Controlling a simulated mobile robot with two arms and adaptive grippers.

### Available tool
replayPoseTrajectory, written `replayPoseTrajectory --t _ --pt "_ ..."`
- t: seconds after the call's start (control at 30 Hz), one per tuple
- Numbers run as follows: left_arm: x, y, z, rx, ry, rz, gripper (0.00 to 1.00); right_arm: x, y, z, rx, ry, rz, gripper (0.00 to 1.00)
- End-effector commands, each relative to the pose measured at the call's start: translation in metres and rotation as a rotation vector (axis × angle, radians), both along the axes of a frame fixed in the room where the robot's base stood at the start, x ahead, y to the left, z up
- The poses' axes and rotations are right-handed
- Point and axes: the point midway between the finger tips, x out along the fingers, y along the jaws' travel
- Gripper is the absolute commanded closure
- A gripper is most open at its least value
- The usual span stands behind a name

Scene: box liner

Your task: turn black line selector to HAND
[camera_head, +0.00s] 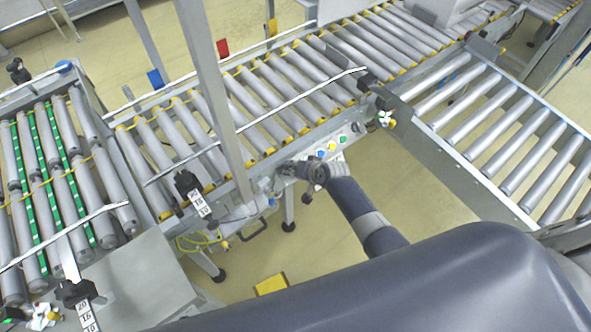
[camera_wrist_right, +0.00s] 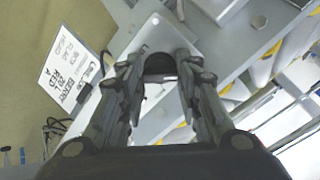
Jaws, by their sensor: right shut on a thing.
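The black selector knob (camera_wrist_right: 159,66) shows in the right wrist view as a dark rounded piece on a grey metal box. My right gripper (camera_wrist_right: 160,80) has its two fingers on either side of it and is shut on it. The way the knob points cannot be read. In the head view my right gripper (camera_head: 286,171) is at the side of the conveyor frame, left of the panel with coloured buttons (camera_head: 331,147). It hides the selector there. My left gripper is not in view.
A white printed sign (camera_wrist_right: 70,70) is beside the box in the wrist view. The roller conveyor (camera_head: 240,100) runs behind the panel, with a metal post (camera_head: 205,70) left of my gripper. A second conveyor (camera_head: 500,130) is at the right. Floor below is mostly clear.

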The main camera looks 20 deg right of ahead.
Motion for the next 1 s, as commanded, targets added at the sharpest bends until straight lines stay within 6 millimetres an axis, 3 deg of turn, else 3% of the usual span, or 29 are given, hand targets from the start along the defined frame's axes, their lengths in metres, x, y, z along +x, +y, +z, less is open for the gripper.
replayPoseTrajectory --t 0.53,0.57,1.0 --pt "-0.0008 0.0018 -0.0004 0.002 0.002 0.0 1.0 -0.0023 0.001 -0.0024 -0.016 0.001 0.023 0.92" --pt "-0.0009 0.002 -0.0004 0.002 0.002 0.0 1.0 -0.0023 0.001 -0.0024 -0.017 0.0 0.022 0.62" --pt "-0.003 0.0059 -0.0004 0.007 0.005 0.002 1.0 -0.0024 -0.0004 0.0012 -0.016 -0.004 0.02 0.6"
